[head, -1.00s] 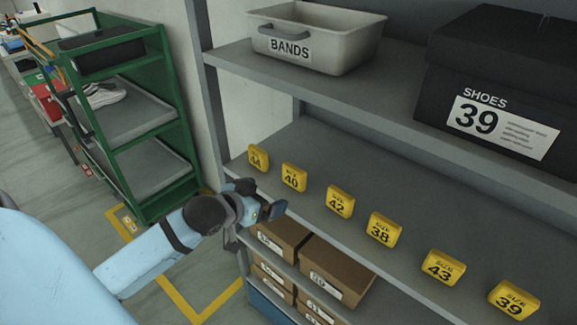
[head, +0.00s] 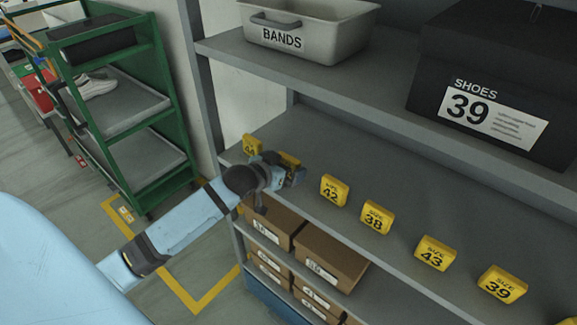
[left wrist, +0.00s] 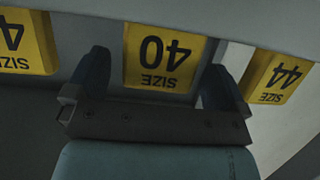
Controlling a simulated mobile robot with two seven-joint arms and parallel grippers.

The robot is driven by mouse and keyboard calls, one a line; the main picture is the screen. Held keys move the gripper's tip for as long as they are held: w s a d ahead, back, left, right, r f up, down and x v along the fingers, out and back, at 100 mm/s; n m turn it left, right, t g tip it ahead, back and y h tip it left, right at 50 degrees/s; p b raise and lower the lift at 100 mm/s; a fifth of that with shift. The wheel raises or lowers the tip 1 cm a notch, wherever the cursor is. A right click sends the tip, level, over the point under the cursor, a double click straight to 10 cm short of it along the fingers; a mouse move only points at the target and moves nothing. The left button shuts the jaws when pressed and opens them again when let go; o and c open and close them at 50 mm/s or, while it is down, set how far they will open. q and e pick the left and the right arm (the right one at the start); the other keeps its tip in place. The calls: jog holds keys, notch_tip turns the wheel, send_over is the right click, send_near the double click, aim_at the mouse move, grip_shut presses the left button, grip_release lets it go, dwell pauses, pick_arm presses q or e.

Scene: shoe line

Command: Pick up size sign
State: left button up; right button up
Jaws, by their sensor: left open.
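A row of yellow size signs stands on the middle grey shelf in the head view: 44 (head: 252,145), 40 (head: 289,159), 42 (head: 334,190), 38 (head: 376,217), 43 (head: 435,252) and 39 (head: 502,284). My left gripper (head: 288,174) is at the 40 sign and hides most of it there. In the left wrist view the 40 sign (left wrist: 163,55) appears upside down between the two open fingers of my left gripper (left wrist: 158,80), with visible gaps on both sides. The 44 sign (left wrist: 275,77) and part of the 42 sign (left wrist: 25,42) flank it. My right gripper is not in view.
Above are a grey BANDS bin (head: 308,35) and a black SHOES 39 box (head: 495,90). Brown boxes (head: 330,255) fill the shelves below. A green rack (head: 165,100) stands at the left. The shelf (head: 400,180) behind the signs is clear.

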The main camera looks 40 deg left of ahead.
pick_arm(q)
jog(key=shift+x, duration=1.15)
jog(key=shift+s, duration=0.1)
jog(key=c, duration=0.9)
jog(key=shift+r, duration=0.15)
